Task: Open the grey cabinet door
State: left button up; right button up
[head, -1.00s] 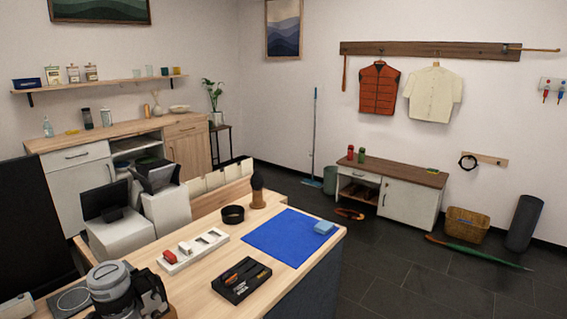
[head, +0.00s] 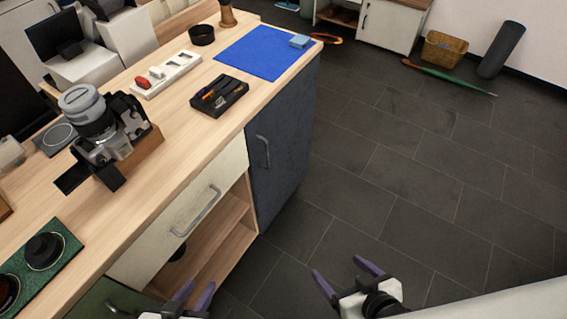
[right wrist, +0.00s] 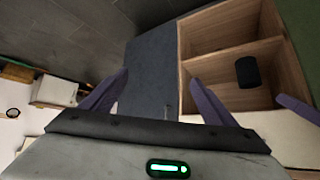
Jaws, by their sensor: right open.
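The grey cabinet door (head: 284,155) is the dark blue-grey front at the right end of the wooden counter in the head view. It looks closed and has a vertical bar handle (head: 264,150) near its left edge. It also shows in the right wrist view (right wrist: 150,75), between my fingers. My right gripper (head: 337,266) is open and empty, in front of the door and apart from it. My left gripper (head: 200,285) is at the bottom edge, its fingers apart with nothing between them, near the open shelf.
Left of the door are a white drawer (head: 190,205) with a bar handle, an open wooden shelf (head: 215,235) and a green front (head: 100,302). A camera (head: 100,125), black tray (head: 219,95) and blue mat (head: 262,52) lie on the counter.

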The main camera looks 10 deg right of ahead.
aim_at(278, 139)
jog(key=u, duration=0.15)
jog(key=k, duration=0.95)
jog(key=z, duration=1)
jog(key=i, duration=0.9)
jog(key=u, duration=0.7)
jog(key=i, duration=0.65)
jog(key=u, duration=0.6)
